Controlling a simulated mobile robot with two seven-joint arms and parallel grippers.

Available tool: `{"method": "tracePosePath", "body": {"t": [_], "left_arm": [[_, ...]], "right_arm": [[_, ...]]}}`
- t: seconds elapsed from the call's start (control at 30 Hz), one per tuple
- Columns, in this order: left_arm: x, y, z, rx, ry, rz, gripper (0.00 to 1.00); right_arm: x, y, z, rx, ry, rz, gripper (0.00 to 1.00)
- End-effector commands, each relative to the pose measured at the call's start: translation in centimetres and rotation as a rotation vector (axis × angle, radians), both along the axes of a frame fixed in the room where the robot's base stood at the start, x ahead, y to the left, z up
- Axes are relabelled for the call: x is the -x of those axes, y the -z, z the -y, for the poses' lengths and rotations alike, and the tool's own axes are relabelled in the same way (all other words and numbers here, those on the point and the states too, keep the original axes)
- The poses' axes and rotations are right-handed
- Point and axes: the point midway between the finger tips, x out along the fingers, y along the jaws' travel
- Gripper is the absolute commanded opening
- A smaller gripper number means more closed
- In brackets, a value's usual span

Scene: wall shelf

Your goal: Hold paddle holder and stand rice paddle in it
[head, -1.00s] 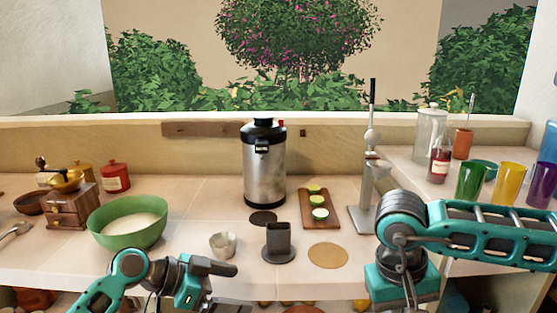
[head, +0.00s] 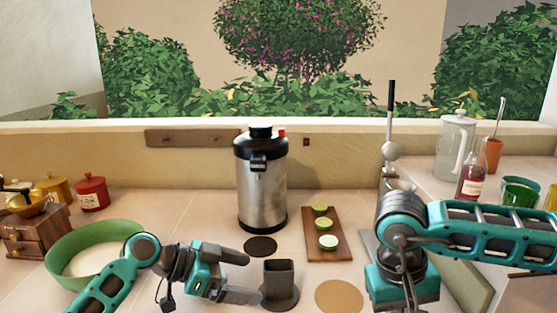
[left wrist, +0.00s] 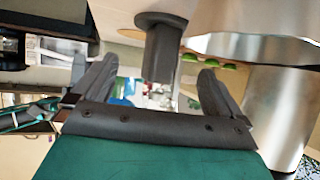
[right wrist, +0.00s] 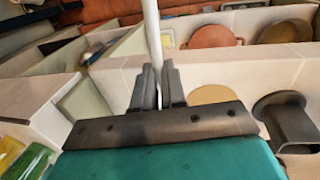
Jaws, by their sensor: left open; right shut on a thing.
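The paddle holder (head: 279,285) is a dark grey square tube on a round base, upright on the counter. My left gripper (head: 248,278) is open just to the left of it, fingers pointing at it. In the left wrist view the holder (left wrist: 163,50) shows between and beyond the open fingers (left wrist: 157,75), with a gap to each. My right gripper (right wrist: 159,80) is shut on a thin pale shaft, seemingly the rice paddle (right wrist: 153,30); its far end is out of view. The holder also shows at the right wrist view's right (right wrist: 287,122).
A steel flask (head: 262,190) stands behind the holder, with a dark disc (head: 260,246) before it. A board with lime slices (head: 325,228) and a tan round mat (head: 339,297) lie to the right. A green bowl (head: 85,238) is left, behind my left arm.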

Motion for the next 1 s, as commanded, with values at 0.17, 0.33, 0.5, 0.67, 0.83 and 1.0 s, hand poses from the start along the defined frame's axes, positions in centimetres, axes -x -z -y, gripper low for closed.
{"method": "tracePosePath", "body": {"t": [0.17,0.33,0.5,0.67,0.83,1.0], "left_arm": [[-0.7,1.6,2.4,0.001,0.001,-0.001,1.00],[-1.3,2.9,4.4,0.002,0.001,0.000,1.00],[-1.8,3.5,5.7,0.000,0.000,0.000,1.00],[-1.9,3.6,6.2,0.000,-0.001,0.000,1.00],[-2.0,3.6,6.3,0.000,-0.001,0.000,1.00],[-1.9,3.6,6.3,0.000,-0.001,0.000,0.95]], "right_arm": [[0.0,1.1,0.0,0.000,0.000,0.000,0.00],[0.0,2.5,0.0,0.000,0.000,0.000,0.00],[0.0,3.4,0.0,0.000,0.000,0.000,0.00],[0.0,3.7,0.0,0.000,0.000,0.000,0.00],[0.0,3.6,0.0,0.000,0.000,0.000,0.00],[0.0,3.6,0.0,0.000,0.000,0.000,0.00]]}}
